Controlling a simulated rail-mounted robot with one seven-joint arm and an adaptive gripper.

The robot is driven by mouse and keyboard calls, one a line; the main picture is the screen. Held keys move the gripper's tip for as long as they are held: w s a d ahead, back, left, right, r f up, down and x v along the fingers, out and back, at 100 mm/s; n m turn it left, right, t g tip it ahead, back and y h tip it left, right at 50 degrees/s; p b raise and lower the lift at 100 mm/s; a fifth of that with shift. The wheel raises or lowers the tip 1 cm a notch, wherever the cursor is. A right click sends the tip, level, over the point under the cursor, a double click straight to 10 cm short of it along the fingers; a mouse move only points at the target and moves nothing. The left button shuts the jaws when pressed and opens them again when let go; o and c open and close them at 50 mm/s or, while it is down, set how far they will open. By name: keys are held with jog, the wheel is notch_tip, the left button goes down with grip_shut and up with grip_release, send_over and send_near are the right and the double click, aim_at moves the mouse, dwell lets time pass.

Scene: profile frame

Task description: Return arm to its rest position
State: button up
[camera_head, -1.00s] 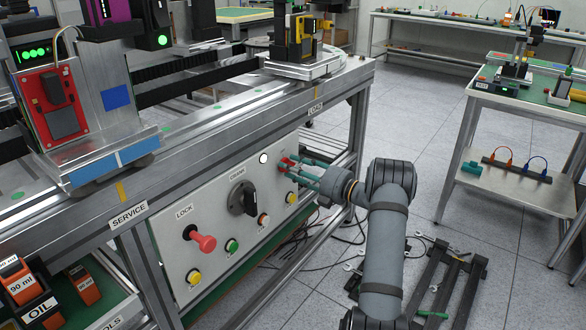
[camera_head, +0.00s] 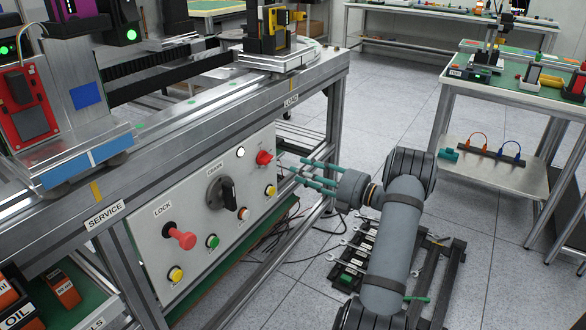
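My gripper (camera_head: 301,171) points left toward the control panel (camera_head: 150,225) on the side of the machine frame. Its two teal fingers are apart with nothing visible between them. The fingertips are just right of a red knob (camera_head: 264,157) at the panel's upper right, with a small gap in the picture. My arm (camera_head: 393,240) is bent and extends from the gripper down to the bottom edge of the view.
The panel also carries a black crank switch (camera_head: 221,193), a red lock knob (camera_head: 180,237), a lit white lamp (camera_head: 240,152) and several buttons. A dark metal stand (camera_head: 440,280) and tools lie on the floor beside my arm.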

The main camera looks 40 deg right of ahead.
aim_at(269, 160)
jog(key=shift+s, duration=0.2)
jog(key=shift+w, duration=0.1)
jog(key=x, duration=1.2)
jog(key=shift+f, duration=0.1)
jog(key=shift+n, duration=1)
